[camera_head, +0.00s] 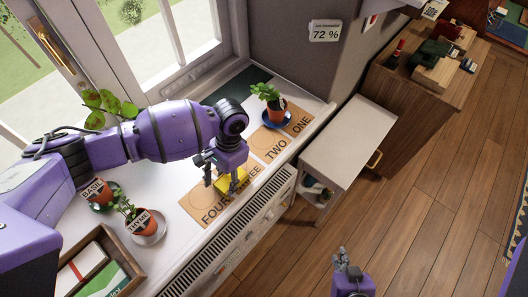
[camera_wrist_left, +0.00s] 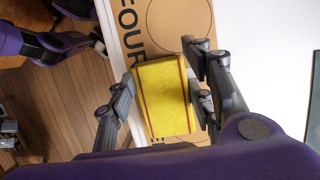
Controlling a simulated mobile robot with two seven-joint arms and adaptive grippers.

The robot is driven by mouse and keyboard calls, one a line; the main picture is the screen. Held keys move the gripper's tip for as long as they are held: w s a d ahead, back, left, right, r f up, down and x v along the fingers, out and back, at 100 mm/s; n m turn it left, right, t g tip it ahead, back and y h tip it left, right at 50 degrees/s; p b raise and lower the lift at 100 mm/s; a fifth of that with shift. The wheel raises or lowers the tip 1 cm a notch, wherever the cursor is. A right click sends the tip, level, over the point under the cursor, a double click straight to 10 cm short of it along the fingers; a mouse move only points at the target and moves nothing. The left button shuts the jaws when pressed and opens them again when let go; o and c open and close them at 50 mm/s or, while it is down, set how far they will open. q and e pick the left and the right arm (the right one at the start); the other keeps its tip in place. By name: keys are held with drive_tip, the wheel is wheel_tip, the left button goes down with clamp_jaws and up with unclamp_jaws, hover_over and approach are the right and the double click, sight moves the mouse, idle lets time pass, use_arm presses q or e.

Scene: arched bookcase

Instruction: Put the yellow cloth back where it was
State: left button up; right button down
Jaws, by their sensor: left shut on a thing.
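The yellow cloth (camera_head: 236,182) is a folded pad with red stripes. It is held between the fingers of my left gripper (camera_head: 230,186), over the cards on the white sill near FOUR and THREE. In the left wrist view, the cloth (camera_wrist_left: 162,97) lies between the two fingers, over the card marked FOUR (camera_wrist_left: 130,32). I cannot tell whether it touches the card. My right gripper (camera_head: 347,262) is low in the head view, over the wooden floor, with nothing visible in it; its finger gap is unclear.
A potted plant (camera_head: 276,108) on a blue saucer stands by cards TWO (camera_head: 275,150) and ONE (camera_head: 301,122). Pots labelled BASIL (camera_head: 101,198) and THYME (camera_head: 146,222) and a wooden tray (camera_head: 125,262) are at left. A small white-topped cabinet (camera_head: 345,140) stands right of the sill.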

use_arm(q)
drive_tip(key=o, duration=1.4)
drive_tip(key=shift+f, duration=0.2)
drive_tip(key=shift+o, duration=0.9)
drive_tip(key=v, duration=1.2)
drive_tip(key=shift+r+p, duration=0.2)
drive_tip(key=shift+p, duration=0.15)
